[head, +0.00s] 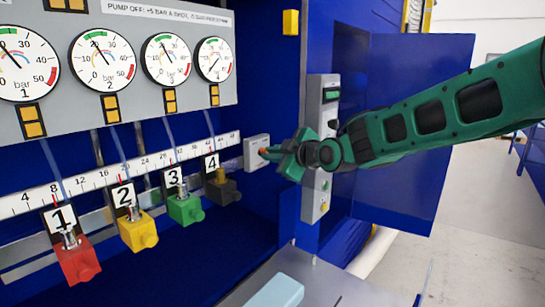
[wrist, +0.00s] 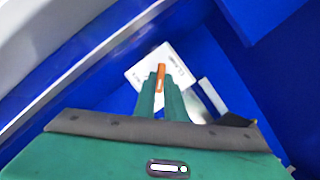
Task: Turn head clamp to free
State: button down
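The head clamp is a small light-grey box (head: 257,152) on the blue wall, at the right end of the measuring scale, with an orange lever (head: 265,151) sticking out. In the wrist view it is a white plate (wrist: 143,73) carrying the orange lever (wrist: 161,75). My gripper (head: 277,154) reaches in from the right, at the lever. In the wrist view the green fingertips (wrist: 161,84) lie close together on both sides of the lever, with no clear gap, and appear shut on it. The fingers partly hide the lever and the plate's lower part. The printing on the plate is unreadable.
A grey switch panel (head: 321,110) stands just right of the clamp, behind my gripper. Red (head: 78,264), yellow (head: 138,232), green (head: 186,209) and dark (head: 222,189) valve blocks line up at left, below the gauges (head: 103,60). A blue door (head: 418,100) stands open behind my arm.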

jog(key=shift+r+m+g+y, duration=0.15)
jog(key=shift+m+g+y, duration=0.35)
jog(key=shift+m, duration=0.6)
jog(key=c, duration=1.8)
grip_release()
jog(key=shift+d, duration=0.1)
jog(key=shift+r+v, duration=0.2)
jog(key=shift+v, duration=5.1)
jog(key=shift+c, duration=0.7)
